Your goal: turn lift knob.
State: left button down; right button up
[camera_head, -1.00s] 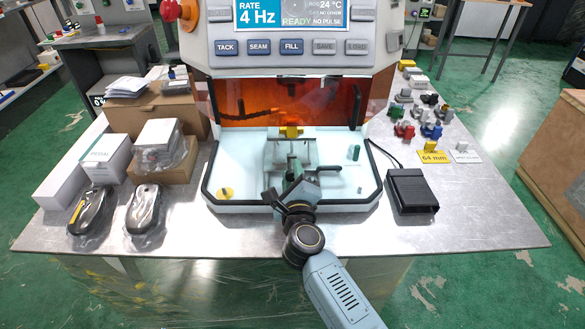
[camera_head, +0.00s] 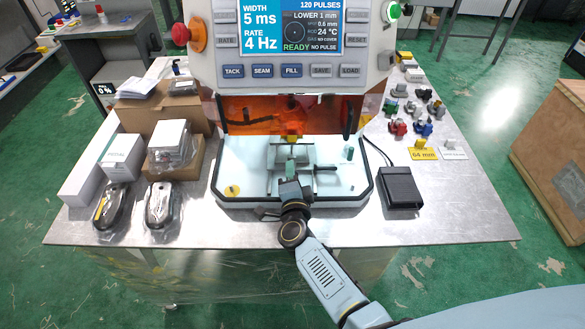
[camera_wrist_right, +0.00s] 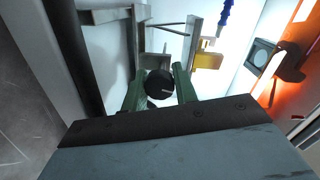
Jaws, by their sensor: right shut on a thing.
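The lift knob (camera_wrist_right: 158,86) is a dark round knob with a pale mark on its face. It sits between the two green fingers of my right gripper (camera_wrist_right: 160,92) in the right wrist view, and the gripper is shut on it. In the head view my right gripper (camera_head: 291,172) reaches into the machine's white work bay, and its wrist hides the knob. The machine's screen (camera_head: 305,28) reads "LOWER 1 mm" and "READY NO PULSE". My left gripper is not in view.
A yellow block (camera_head: 293,138) and metal fixture parts are close behind the gripper. The bay's black front rim (camera_head: 235,203) passes under my arm. The table front is clear.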

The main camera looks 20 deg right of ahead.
jog(key=shift+n+p, duration=0.5)
jog(key=shift+n, duration=0.4)
jog(key=o, duration=1)
jog(key=shift+c, duration=0.2)
jog(key=shift+s, duration=0.1)
jog(key=p+v, duration=0.1)
jog(key=v, duration=1.2)
jog(key=shift+a, duration=0.2)
